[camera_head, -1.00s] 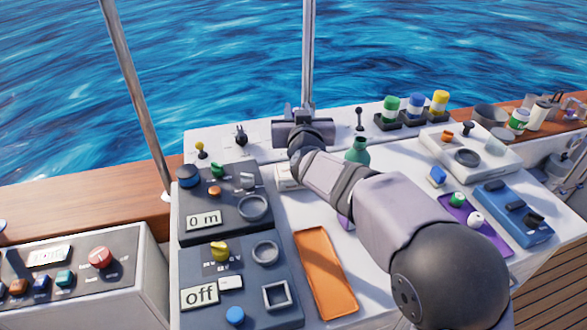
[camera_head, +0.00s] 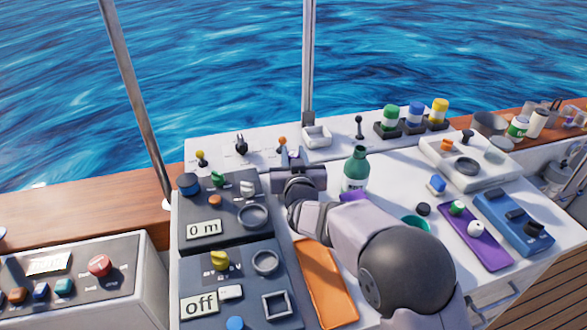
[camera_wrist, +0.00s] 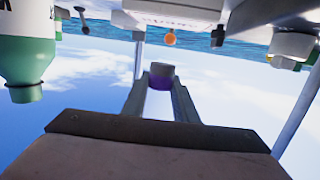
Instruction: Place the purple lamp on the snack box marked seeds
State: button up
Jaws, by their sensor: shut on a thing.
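My gripper (camera_wrist: 160,97) is shut on the purple lamp (camera_wrist: 160,82), which has a grey end and shows between the fingers in the wrist view. In the head view my gripper (camera_head: 292,157) is over the back of the console, right of the dark panel, and the lamp is barely visible there. A white box (camera_wrist: 175,17) with inverted, hard-to-read lettering is at the top of the wrist view, apart from the lamp in the picture. I cannot confirm that it says seeds. In the head view, my gripper and arm hide that area.
A green bottle (camera_head: 355,172) stands close to the right of my gripper; it also shows in the wrist view (camera_wrist: 28,60). An orange tray (camera_head: 325,283) lies in front.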

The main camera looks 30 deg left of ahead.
jog(key=shift+f+p, duration=0.35)
jog(key=shift+f, duration=2.05)
jog(key=shift+s+d+f+b, duration=0.2)
jog(key=shift+f+b, duration=0.45)
jog(key=shift+f, duration=0.1)
jog(key=o, duration=1.1)
jog(key=shift+f, duration=0.15)
jog(key=shift+c, duration=0.2)
jog(key=shift+r+p, duration=0.6)
jog(key=b+v, duration=0.3)
jog(key=v, duration=0.8)
jog(key=shift+s+r, duration=0.25)
jog(key=shift+r, duration=0.05)
jog(key=shift+d, duration=0.2)
